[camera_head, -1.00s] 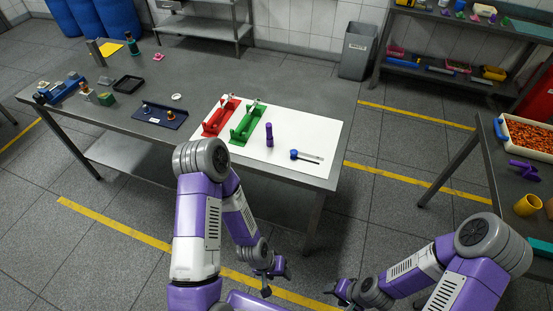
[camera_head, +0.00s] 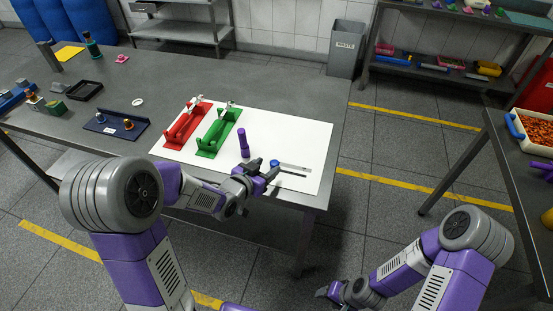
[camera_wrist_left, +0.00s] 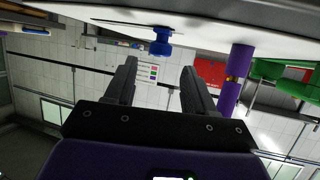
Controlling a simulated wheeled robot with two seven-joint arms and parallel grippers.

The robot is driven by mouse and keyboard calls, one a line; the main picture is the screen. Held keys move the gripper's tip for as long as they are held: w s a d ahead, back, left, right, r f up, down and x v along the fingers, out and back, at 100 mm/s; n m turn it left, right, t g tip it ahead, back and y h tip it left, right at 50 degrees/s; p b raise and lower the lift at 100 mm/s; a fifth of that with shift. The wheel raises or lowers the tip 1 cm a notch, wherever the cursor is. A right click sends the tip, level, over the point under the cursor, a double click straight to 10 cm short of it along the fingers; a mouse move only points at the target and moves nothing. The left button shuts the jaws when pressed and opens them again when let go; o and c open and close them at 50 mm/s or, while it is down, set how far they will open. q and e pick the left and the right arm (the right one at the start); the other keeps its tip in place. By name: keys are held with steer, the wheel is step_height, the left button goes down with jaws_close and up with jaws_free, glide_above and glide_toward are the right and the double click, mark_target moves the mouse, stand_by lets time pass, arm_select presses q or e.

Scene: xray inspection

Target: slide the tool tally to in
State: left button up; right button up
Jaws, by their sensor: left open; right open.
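The tool tally is a slider with a blue knob (camera_head: 275,163) at the left end of a thin grey strip (camera_head: 295,169) on the white board. My left gripper (camera_head: 264,175) is open and empty at the board's front edge, just in front of the knob. In the left wrist view, which looks upside down, the blue knob (camera_wrist_left: 160,42) appears above and roughly between the open fingers (camera_wrist_left: 160,78), apart from them. My right gripper (camera_head: 332,293) is open and empty, low over the floor and away from the table.
A purple upright cylinder (camera_head: 244,143) stands left of the knob; it also shows in the left wrist view (camera_wrist_left: 234,75). Green (camera_head: 218,132) and red (camera_head: 187,127) fixtures stand further left on the white board (camera_head: 305,135). The board's back right is clear.

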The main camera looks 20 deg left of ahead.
mark_target(275, 162)
arm_select(q)
steer(key=x, duration=0.4)
steer(key=shift+w+d+f+b, duration=0.1)
steer(key=shift+f+b, duration=0.2)
steer(key=shift+b, duration=0.05)
steer(key=shift+w+d+f, duration=0.2)
steer(key=shift+w, duration=0.45)
jaws_close()
